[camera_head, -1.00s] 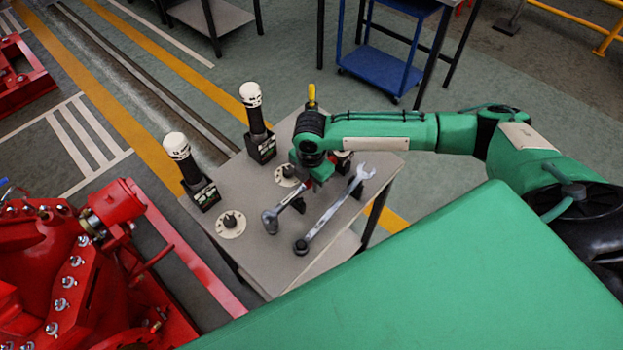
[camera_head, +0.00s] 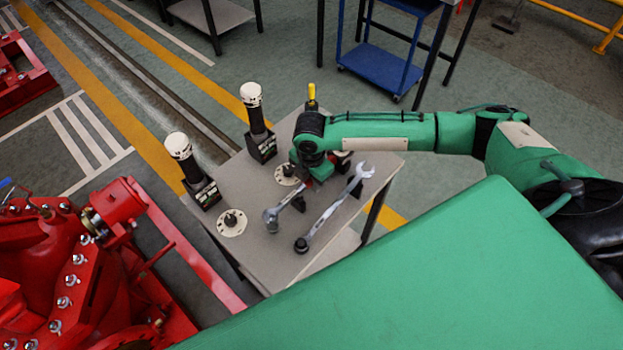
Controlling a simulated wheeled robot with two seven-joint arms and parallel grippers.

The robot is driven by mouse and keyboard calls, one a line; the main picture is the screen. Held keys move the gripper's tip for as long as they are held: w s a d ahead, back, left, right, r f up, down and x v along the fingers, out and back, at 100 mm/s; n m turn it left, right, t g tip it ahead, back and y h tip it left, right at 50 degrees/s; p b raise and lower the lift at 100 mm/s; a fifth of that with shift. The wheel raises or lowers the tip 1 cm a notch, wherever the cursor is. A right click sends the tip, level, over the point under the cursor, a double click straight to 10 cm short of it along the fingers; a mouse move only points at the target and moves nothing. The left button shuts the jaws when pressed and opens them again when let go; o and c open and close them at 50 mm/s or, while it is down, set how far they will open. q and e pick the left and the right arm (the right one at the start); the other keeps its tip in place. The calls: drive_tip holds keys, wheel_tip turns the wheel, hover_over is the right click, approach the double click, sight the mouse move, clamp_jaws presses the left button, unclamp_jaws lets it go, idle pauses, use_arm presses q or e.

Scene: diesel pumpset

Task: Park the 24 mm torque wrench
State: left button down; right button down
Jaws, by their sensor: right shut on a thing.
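My right gripper (camera_head: 299,201) reaches over the grey table (camera_head: 252,186) from the right, pointing down. It is shut on a grey wrench (camera_head: 271,217), whose round head sticks out to the lower left. The rest of this wrench is largely hidden under the gripper and arm. I cannot tell whether it touches the tabletop, and no size marking is readable. A second, longer wrench (camera_head: 325,217) lies beside it on the right, its open jaw at the upper right and its ring end towards me. My left gripper is not in view.
Two black stands with white-capped tools (camera_head: 190,166) (camera_head: 256,115) stand along the table's left side. Round pale discs with dark studs (camera_head: 231,222) (camera_head: 288,174) sit near them. A yellow-topped tool (camera_head: 311,95) is behind my arm. Red machinery (camera_head: 80,270) is at left.

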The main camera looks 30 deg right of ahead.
drive_tip(key=shift+f+b, duration=0.3)
drive_tip(key=shift+f, duration=0.65)
idle(0.5)
drive_tip(key=c, duration=1.1)
unclamp_jaws()
wheel_tip(320, 180, up, 14)
drive_tip(key=shift+a+f+b, duration=0.1)
drive_tip(key=shift+b, duration=0.65)
